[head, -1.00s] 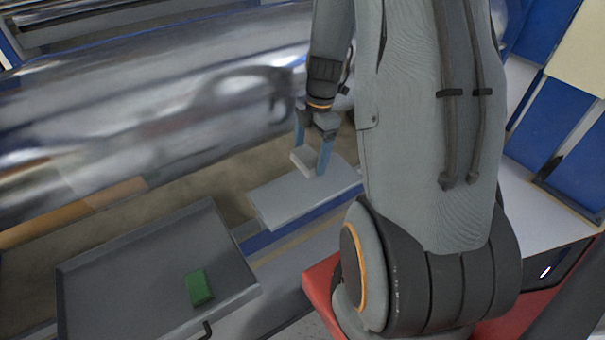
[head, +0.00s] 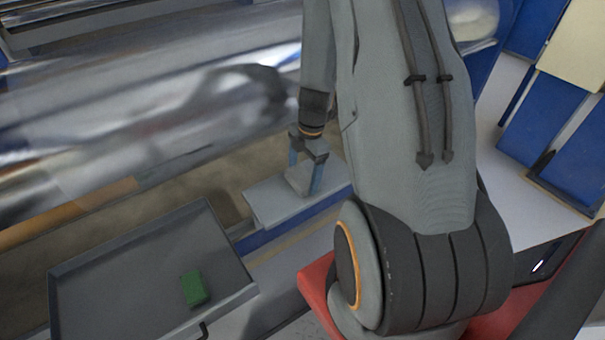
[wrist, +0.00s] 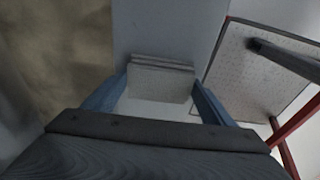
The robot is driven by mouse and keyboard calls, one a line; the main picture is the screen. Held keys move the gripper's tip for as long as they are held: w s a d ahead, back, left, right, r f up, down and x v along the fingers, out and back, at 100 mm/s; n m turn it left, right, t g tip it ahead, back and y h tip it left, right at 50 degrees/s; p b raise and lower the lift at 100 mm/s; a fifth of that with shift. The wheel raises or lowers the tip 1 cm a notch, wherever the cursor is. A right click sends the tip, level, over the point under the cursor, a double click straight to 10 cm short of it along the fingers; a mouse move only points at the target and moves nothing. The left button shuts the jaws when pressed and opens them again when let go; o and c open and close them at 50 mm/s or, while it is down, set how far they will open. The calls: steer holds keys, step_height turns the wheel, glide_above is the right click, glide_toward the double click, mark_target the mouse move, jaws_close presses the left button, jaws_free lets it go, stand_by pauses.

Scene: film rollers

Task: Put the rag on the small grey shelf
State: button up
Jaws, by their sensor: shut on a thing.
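The rag (head: 301,178) is a pale grey, folded, roughly square pad. My gripper (head: 305,180) is shut on it, with a blue finger on either side. The small grey shelf (head: 268,206) is a narrow light-grey plate in the middle of the head view, and the rag is over it. In the wrist view the folded layers of the rag (wrist: 160,80) show between the fingertips (wrist: 158,84), with the grey shelf surface (wrist: 165,30) behind. I cannot tell whether the rag touches the shelf.
A dark grey tray (head: 120,270) with a raised rim holds a green block (head: 194,289), left of the shelf. A large shiny metal roller (head: 130,120) lies behind the shelf. In the wrist view a pale panel with red edges (wrist: 245,65) is at the right.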

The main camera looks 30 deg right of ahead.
mark_target(308, 172)
steer(key=o, duration=1)
steer(key=shift+f, duration=0.1)
step_height(308, 172, up, 12)
steer(key=d+f+p, duration=0.1)
steer(key=d, duration=0.1)
steer(key=s+a+r+m, duration=0.4)
steer(key=a+r+m, duration=0.1)
steer(key=a+m, duration=0.1)
steer(key=s+a+r+m+h, duration=0.1)
steer(key=s+a+r+m, duration=0.4)
steer(key=a+m, duration=0.1)
steer(key=s+a+r+m, duration=0.5)
steer(key=a+m, duration=0.1)
steer(key=shift+s+a+r+m+h, duration=0.15)
steer(key=shift+a+r+m+h, duration=0.05)
steer(key=shift+m+h, duration=0.1)
steer(key=r+p, duration=0.2)
steer(key=p, duration=0.1)
steer(key=r+p, duration=0.2)
steer(key=p, duration=0.2)
steer(key=s+d+r+p, duration=0.1)
steer(key=p, duration=0.3)
steer(key=shift+r, duration=0.4)
